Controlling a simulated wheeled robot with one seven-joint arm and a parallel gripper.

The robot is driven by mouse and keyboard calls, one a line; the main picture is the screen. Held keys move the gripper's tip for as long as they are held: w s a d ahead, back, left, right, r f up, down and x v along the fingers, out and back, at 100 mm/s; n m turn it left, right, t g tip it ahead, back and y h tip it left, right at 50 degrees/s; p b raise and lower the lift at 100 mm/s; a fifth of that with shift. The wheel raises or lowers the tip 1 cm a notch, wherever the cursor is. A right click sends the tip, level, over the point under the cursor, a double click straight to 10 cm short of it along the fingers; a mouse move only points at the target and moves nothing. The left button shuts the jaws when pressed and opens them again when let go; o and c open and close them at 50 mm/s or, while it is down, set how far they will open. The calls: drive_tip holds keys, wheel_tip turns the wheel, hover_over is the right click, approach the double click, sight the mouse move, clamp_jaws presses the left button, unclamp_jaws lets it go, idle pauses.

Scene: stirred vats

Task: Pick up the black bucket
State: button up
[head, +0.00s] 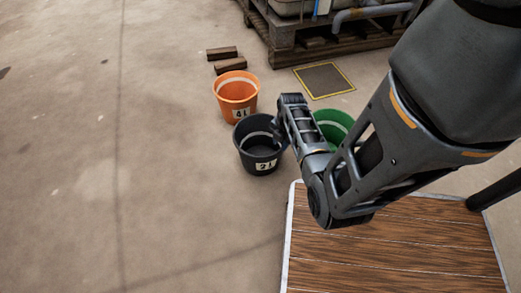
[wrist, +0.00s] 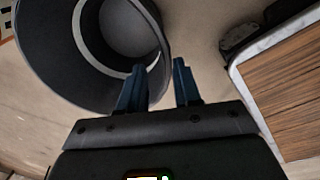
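The black bucket (head: 258,157) stands upright on the floor in the head view, with a white number label on its front and a pale band inside. In the wrist view the black bucket (wrist: 50,60) fills the upper left, its mouth facing the camera. My gripper (head: 279,131) is at the bucket's right rim. In the wrist view my gripper (wrist: 158,72) is open, its two blue fingers apart. The left finger overlaps the bucket's mouth and the right finger is outside the rim. I cannot tell whether either finger touches the rim.
An orange bucket (head: 236,97) stands behind the black one. A green bucket (head: 335,124) is partly hidden by my arm. Wooden blocks (head: 228,65), a yellow-edged floor plate (head: 324,80) and a loaded pallet (head: 283,52) lie farther back. The floor at left is clear.

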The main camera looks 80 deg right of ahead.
sight(279, 153)
drive_tip(key=shift+w+d+f+b, duration=0.1)
drive_tip(key=shift+d+f+b, duration=0.1)
drive_tip(key=shift+f+b, duration=1.4)
drive_tip(key=shift+w+d+f+b, duration=0.15)
drive_tip(key=shift+f+b, duration=0.75)
drive_tip(key=shift+f, duration=1.4)
drive_tip(key=shift+s+r, duration=0.1)
clamp_jaws()
